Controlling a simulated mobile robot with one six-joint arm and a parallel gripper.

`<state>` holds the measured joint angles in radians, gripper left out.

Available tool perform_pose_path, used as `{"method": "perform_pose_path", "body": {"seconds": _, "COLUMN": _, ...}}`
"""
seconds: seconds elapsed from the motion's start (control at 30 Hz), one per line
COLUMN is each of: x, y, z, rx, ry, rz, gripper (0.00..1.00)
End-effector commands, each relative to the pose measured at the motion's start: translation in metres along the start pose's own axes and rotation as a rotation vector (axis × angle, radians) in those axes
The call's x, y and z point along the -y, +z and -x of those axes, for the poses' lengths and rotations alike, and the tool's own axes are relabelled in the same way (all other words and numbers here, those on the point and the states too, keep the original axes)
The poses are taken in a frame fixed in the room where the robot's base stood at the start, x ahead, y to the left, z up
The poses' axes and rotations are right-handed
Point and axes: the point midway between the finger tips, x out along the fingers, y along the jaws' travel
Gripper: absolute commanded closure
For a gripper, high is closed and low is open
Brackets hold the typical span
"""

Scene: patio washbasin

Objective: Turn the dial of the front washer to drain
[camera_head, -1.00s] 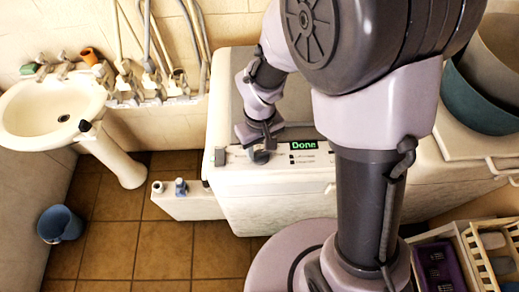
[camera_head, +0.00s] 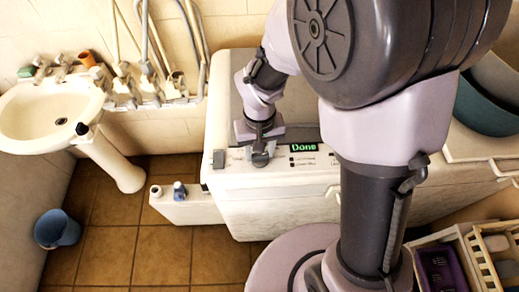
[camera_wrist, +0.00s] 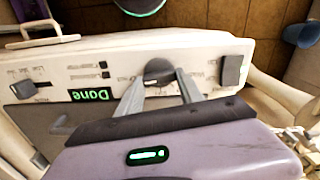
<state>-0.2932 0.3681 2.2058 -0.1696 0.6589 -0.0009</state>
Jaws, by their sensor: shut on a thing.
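The washer (camera_head: 280,184) is a white top-loading machine with a control panel along its front edge. Its green display (camera_head: 303,147) reads "Done"; the display also shows upside down in the wrist view (camera_wrist: 91,95). The round grey dial (camera_wrist: 158,70) sits on the panel left of the display in the head view. My gripper (camera_wrist: 159,80) is shut on the dial, with one finger on each side of it. In the head view my gripper (camera_head: 261,150) comes down onto the panel and partly hides the dial. The dial's setting cannot be read.
A grey block-like button (camera_head: 218,159) is at the panel's left end. A washbasin (camera_head: 52,108) stands at left, with a blue bucket (camera_head: 57,229) on the tiled floor. Crates (camera_head: 440,268) are at lower right.

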Motion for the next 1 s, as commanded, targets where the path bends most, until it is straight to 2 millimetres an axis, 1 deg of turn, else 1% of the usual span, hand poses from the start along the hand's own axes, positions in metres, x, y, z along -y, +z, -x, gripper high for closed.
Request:
{"method": "perform_pose_path", "body": {"seconds": 0.07, "x": 0.000, "y": -0.001, "z": 0.001, "rx": -0.003, "ry": -0.001, "rz": -0.002, "gripper": 0.97}}
{"method": "perform_pose_path", "body": {"seconds": 0.1, "x": 0.000, "y": -0.001, "z": 0.001, "rx": -0.003, "ry": -0.001, "rz": -0.001, "gripper": 0.53}}
{"method": "perform_pose_path", "body": {"seconds": 0.2, "x": 0.000, "y": -0.001, "z": 0.001, "rx": -0.002, "ry": -0.001, "rz": -0.001, "gripper": 0.35}}
{"method": "perform_pose_path", "body": {"seconds": 0.47, "x": 0.000, "y": 0.000, "z": 0.001, "rx": -0.001, "ry": 0.000, "rz": 0.000, "gripper": 0.35}}
{"method": "perform_pose_path", "body": {"seconds": 0.57, "x": 0.000, "y": -0.001, "z": 0.006, "rx": -0.002, "ry": -0.001, "rz": 0.000, "gripper": 0.35}}
{"method": "perform_pose_path", "body": {"seconds": 0.67, "x": 0.000, "y": -0.001, "z": 0.026, "rx": -0.004, "ry": -0.001, "rz": 0.000, "gripper": 0.35}}
{"method": "perform_pose_path", "body": {"seconds": 0.77, "x": 0.000, "y": -0.002, "z": 0.058, "rx": -0.007, "ry": -0.001, "rz": 0.000, "gripper": 0.35}}
{"method": "perform_pose_path", "body": {"seconds": 0.8, "x": 0.000, "y": -0.002, "z": 0.072, "rx": -0.007, "ry": -0.001, "rz": 0.000, "gripper": 0.35}}
{"method": "perform_pose_path", "body": {"seconds": 0.9, "x": 0.000, "y": -0.002, "z": 0.107, "rx": -0.007, "ry": -0.001, "rz": 0.000, "gripper": 0.35}}
{"method": "perform_pose_path", "body": {"seconds": 1.0, "x": 0.000, "y": -0.001, "z": 0.136, "rx": -0.006, "ry": -0.001, "rz": -0.001, "gripper": 0.35}}
